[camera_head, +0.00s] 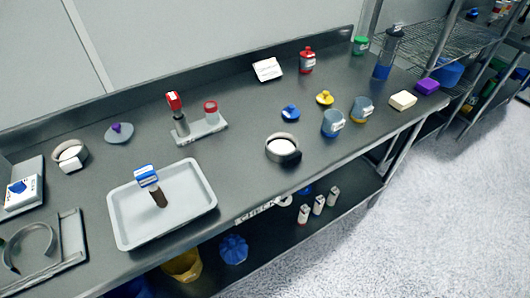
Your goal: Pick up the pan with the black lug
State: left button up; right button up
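Neither of my grippers is in view, and nothing is seen touching either pan.
A grey tray (197,209) holds a blue-and-white-topped item. A stand (205,131) with red parts is behind. Bare bench lies left of the right pan.

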aim_at(280, 147)
jog(key=u, duration=2.95)
jog(key=k, duration=0.7)
jog(key=z, duration=1.55)
